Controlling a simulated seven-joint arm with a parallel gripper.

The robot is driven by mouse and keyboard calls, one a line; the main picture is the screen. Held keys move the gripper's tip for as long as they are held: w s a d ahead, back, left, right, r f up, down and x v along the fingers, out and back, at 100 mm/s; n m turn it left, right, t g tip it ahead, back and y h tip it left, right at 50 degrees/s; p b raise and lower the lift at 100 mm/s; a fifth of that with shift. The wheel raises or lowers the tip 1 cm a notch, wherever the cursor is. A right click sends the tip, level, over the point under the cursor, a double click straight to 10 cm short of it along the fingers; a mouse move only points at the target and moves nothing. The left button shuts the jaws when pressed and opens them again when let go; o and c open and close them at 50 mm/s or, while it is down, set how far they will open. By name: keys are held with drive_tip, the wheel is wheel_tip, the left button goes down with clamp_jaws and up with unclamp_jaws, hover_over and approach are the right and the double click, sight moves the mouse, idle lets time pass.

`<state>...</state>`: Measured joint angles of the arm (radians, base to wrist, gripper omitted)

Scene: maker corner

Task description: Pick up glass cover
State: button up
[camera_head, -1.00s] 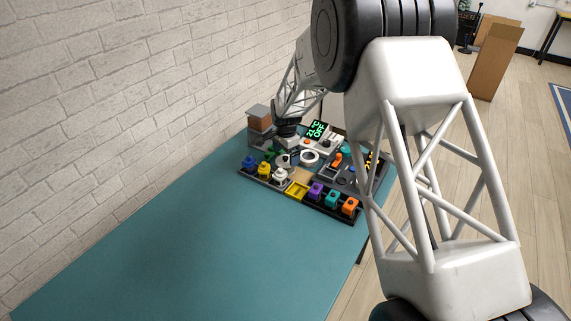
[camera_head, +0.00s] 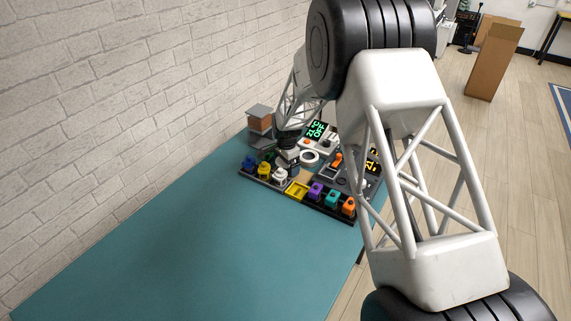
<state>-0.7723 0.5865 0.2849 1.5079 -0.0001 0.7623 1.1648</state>
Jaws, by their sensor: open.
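My gripper (camera_head: 289,160) is small and far off in the head view, low over the left part of the crowded work area at the table's far end. It is open. Its fingertips are hard to make out against the dark parts behind the row of knobbed blocks. I cannot pick out a glass cover for certain; it may be hidden by my gripper or too clear and small to see. A white ring (camera_head: 309,157) lies just right of my gripper, apart from it as far as I can tell.
Blue, yellow and white knobbed blocks (camera_head: 265,171) stand at the front left. A yellow tray (camera_head: 296,190) is in the middle, with purple, teal and orange blocks (camera_head: 332,197) to its right. A lit green display (camera_head: 316,131) stands behind. The near teal table (camera_head: 200,250) is bare.

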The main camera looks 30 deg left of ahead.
drive_tip(key=c, duration=0.8)
drive_tip(key=shift+r, duration=0.1)
drive_tip(key=shift+r, duration=4.9)
drive_tip(key=shift+m, duration=0.6)
drive_tip(key=w+d, duration=0.1)
drive_tip(key=w, duration=0.2)
drive_tip(key=w+d, duration=0.2)
drive_tip(key=w, duration=0.1)
drive_tip(key=w+d, duration=0.2)
drive_tip(key=w, duration=0.1)
